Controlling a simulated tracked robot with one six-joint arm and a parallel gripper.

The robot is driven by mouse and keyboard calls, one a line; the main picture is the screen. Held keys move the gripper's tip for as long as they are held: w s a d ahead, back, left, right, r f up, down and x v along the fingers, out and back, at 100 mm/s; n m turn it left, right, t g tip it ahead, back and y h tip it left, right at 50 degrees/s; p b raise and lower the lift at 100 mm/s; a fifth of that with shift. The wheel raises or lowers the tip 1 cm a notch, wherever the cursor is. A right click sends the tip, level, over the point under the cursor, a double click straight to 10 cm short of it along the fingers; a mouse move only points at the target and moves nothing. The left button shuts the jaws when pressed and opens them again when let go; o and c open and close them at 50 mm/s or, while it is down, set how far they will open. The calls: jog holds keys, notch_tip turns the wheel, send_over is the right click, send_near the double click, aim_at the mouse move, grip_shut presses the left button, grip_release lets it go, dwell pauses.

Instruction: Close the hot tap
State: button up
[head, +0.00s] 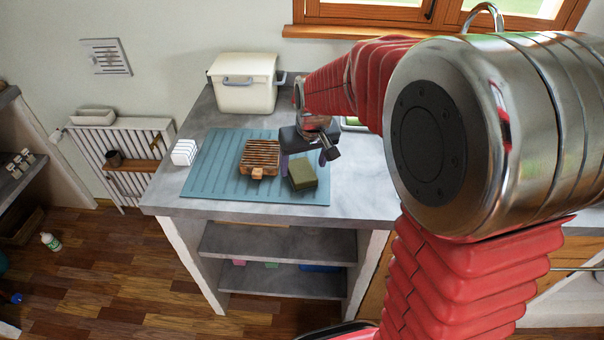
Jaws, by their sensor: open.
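A curved metal tap spout (486,14) shows at the top right, in front of the window. Its base and any hot tap handle are hidden behind my arm. My gripper (308,157) is open, above the right part of the blue mat and well to the left of the spout. I see nothing between its fingers. A small part of what looks like the sink (352,122) shows just right of my gripper; my arm hides the rest.
On the blue mat (212,172) are a slatted wooden item (260,154) and a green sponge-like block (302,174), close below my gripper. Bare grey counter (360,185) lies to the right.

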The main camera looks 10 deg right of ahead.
aim_at(302, 170)
jog(key=shift+x, duration=1.95)
jog(key=shift+w, duration=0.1)
jog(key=c, duration=1.2)
notch_tip(302, 170, up, 10)
